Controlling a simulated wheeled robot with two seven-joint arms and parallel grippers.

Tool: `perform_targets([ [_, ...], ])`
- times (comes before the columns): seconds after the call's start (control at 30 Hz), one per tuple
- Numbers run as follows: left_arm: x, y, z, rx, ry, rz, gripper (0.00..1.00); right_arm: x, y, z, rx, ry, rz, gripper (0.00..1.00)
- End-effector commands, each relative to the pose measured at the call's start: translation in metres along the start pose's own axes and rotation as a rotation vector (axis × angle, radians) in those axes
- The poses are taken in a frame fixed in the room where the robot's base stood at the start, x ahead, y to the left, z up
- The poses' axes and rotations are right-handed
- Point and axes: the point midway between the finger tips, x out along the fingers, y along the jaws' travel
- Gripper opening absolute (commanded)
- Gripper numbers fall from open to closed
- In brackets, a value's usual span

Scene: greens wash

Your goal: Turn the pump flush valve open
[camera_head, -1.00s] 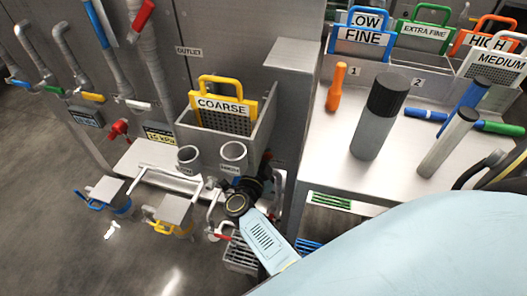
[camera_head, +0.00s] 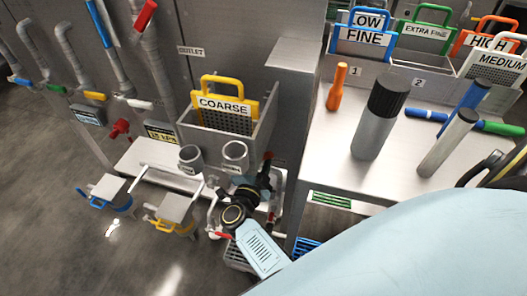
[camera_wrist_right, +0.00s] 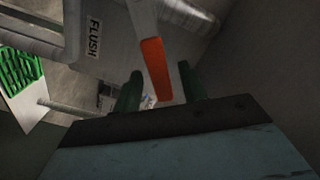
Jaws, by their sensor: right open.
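The flush valve handle (camera_wrist_right: 155,68) shows in the right wrist view as a pale bar with an orange-red end. My right gripper (camera_wrist_right: 161,74) is open, with one dark green finger on each side of the handle's red end. I cannot tell whether either finger touches it. In the head view my right gripper (camera_head: 267,187) is low beside the sink unit, right of the two round cups, and the valve there is mostly hidden. My left gripper is not in view.
A yellow COARSE screen (camera_head: 227,105) stands in the metal bin (camera_head: 205,142) above my right gripper. The steel table (camera_head: 335,150) with bottles is close on the right. A green grate (camera_wrist_right: 20,75) lies left in the wrist view.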

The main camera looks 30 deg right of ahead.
Motion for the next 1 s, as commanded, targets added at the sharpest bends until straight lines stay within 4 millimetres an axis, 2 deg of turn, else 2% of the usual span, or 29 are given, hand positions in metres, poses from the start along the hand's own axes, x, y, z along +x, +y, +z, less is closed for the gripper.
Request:
perform_targets([
  [0.1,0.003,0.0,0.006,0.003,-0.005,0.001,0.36,-0.021,0.0,0.0,0.0,-0.003,0.002,0.42],
  [0.23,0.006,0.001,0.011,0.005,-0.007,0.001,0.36,-0.037,0.0,0.0,0.0,-0.002,0.002,0.42],
  [0.6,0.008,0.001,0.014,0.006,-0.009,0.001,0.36,-0.044,0.0,0.0,0.001,0.0,0.0,0.41],
  [0.77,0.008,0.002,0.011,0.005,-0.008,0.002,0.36,-0.045,0.003,0.0,0.047,0.002,-0.009,0.2],
  [0.9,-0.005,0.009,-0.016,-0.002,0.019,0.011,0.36,-0.051,0.013,0.001,0.238,0.003,-0.043,0.01],
  [1.0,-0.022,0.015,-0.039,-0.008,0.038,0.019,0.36,-0.058,0.022,0.001,0.46,-0.006,-0.083,0.0],
])
